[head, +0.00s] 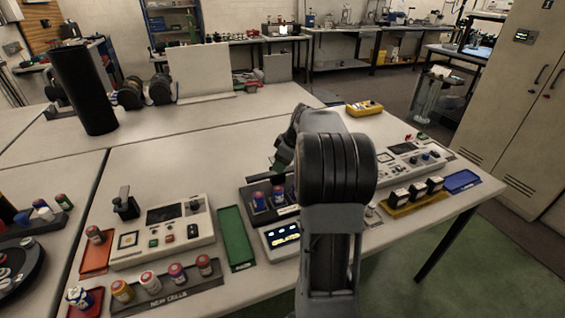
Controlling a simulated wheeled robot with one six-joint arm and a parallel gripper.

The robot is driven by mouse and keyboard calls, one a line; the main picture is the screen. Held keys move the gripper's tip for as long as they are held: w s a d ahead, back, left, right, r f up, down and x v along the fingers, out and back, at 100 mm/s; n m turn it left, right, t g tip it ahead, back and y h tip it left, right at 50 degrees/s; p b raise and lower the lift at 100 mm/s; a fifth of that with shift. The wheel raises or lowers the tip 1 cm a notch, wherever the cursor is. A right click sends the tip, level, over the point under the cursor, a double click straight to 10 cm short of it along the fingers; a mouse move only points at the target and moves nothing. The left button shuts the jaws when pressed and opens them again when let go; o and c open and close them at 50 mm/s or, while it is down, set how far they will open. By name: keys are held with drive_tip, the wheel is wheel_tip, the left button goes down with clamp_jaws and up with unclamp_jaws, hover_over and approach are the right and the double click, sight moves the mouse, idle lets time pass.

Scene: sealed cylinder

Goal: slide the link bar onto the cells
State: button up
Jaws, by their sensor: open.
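Two blue-and-red cells (259,202) stand upright in a black holder (250,190) near the middle of the table; my arm hides the holder's right side. My gripper (279,166) is just behind and above the holder, largely hidden by my own arm, small and dark; its jaws are open. I cannot make out the link bar for certain; it may be hidden behind my arm or gripper. Whether anything lies between the jaws is not clear.
A meter box (283,237) with a lit display stands before the holder. An empty-looking green tray (236,240), a grey console (165,232) and a "NEW CELLS" rack (172,291) are left. A yellow tray (415,204) with black-topped blocks and a blue tray (462,181) are right. A black cylinder (85,88) stands behind.

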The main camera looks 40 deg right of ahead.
drive_tip(key=shift+c, duration=0.5)
clamp_jaws()
drive_tip(key=shift+s, duration=0.1)
